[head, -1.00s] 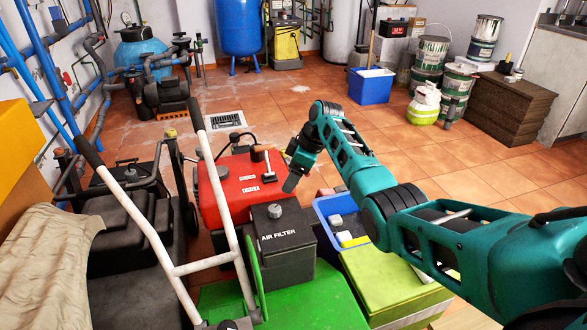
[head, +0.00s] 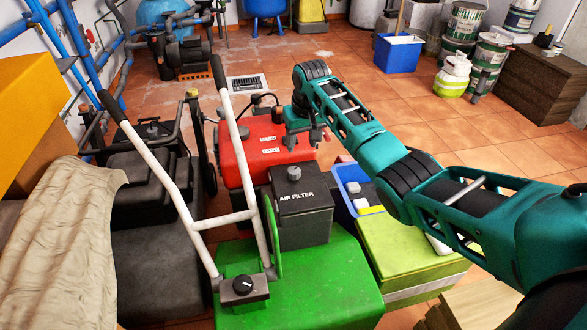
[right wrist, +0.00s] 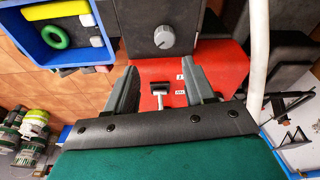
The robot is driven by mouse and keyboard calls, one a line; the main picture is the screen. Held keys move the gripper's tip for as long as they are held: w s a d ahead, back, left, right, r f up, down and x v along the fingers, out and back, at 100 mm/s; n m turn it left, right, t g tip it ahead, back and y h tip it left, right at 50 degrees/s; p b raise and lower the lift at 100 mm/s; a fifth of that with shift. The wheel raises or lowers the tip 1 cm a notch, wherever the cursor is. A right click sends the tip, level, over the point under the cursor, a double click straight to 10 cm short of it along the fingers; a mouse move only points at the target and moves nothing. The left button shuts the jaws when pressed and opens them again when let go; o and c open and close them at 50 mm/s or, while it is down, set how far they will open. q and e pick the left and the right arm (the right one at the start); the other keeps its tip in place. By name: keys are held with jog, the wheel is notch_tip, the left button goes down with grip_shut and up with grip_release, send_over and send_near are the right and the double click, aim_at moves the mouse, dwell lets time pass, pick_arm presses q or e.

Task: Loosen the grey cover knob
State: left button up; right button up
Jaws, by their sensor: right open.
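The grey cover knob (head: 294,173) sits on top of the dark box marked AIR FILTER (head: 302,213). In the right wrist view the round, ridged knob (right wrist: 164,37) is near the top centre, beyond the fingertips and apart from them. My right gripper (right wrist: 160,72) is open and empty, its two grey fingers pointing toward the box, with the red tank (right wrist: 210,62) beneath them. In the head view the right gripper (head: 309,137) hangs behind the knob, over the red tank's right side. My left gripper is not in view.
A black T-shaped handle (right wrist: 160,90) stands on the red tank between my fingers. A white tubular handle (head: 232,219) rises left of the filter box. A blue bin (head: 345,174) stands right of it. A green housing (head: 320,280) lies in front.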

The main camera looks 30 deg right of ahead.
jog(key=a+m+h, duration=0.2)
jog(key=a+m, duration=0.1)
jog(key=m, duration=0.2)
jog(key=m+h+b, duration=0.1)
jog(key=m+b, duration=0.3)
jog(key=m, duration=0.1)
send_over(294, 171)
jog(key=s+a, duration=0.2)
jog(key=shift+t, duration=0.3)
notch_tip(294, 171, down, 7)
jog(key=shift+w, duration=0.15)
jog(key=b+x, duration=0.2)
jog(key=x, duration=0.2)
jog(key=shift+b, duration=0.35)
jog(key=shift+w+d+f+b, duration=0.2)
jog(key=shift+f+b, duration=0.15)
jog(key=shift+f, duration=0.2)
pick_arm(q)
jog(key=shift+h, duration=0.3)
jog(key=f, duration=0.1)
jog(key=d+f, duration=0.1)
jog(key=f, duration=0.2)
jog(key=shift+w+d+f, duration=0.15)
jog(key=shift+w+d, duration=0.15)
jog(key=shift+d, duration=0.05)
pick_arm(e)
jog(key=shift+f, duration=0.1)
jog(key=shift+c, duration=0.3)
